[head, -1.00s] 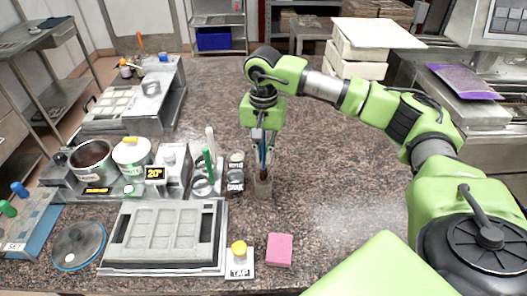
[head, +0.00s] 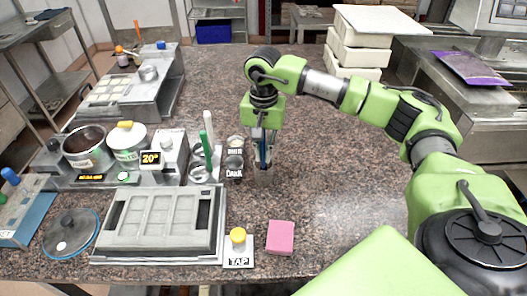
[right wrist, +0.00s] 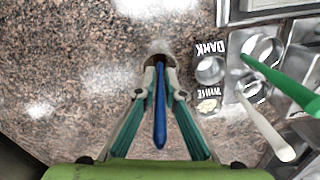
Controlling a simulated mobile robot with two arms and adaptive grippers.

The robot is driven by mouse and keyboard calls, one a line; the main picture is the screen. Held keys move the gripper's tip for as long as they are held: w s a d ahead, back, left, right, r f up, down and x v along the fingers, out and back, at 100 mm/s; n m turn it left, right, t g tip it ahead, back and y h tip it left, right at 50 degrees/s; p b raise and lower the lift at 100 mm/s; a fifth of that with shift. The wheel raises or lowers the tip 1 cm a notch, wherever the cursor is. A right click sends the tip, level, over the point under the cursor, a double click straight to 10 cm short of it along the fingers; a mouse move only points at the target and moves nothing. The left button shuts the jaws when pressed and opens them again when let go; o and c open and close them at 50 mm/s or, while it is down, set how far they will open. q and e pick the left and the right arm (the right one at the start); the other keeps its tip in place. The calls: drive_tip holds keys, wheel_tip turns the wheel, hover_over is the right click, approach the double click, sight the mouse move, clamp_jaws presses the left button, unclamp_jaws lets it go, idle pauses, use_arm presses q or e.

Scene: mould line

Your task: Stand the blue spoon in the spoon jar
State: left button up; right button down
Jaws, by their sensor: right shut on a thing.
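The blue spoon (head: 263,150) is upright in my right gripper (head: 264,157). My left gripper is not in view.
Cups marked DARK (right wrist: 209,69) and WHITE (right wrist: 208,105) stand close beside the jar. A mould tray (head: 160,222), yellow-topped TAP block (head: 238,250) and pink block (head: 280,237) lie in front. The counter right of the jar is clear.

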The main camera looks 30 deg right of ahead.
drive_tip(key=c, duration=2)
unclamp_jaws()
drive_tip(key=shift+c, duration=0.2)
drive_tip(key=shift+r, duration=0.15)
wheel_tip(320, 180, up, 12)
drive_tip(key=shift+f, duration=0.1)
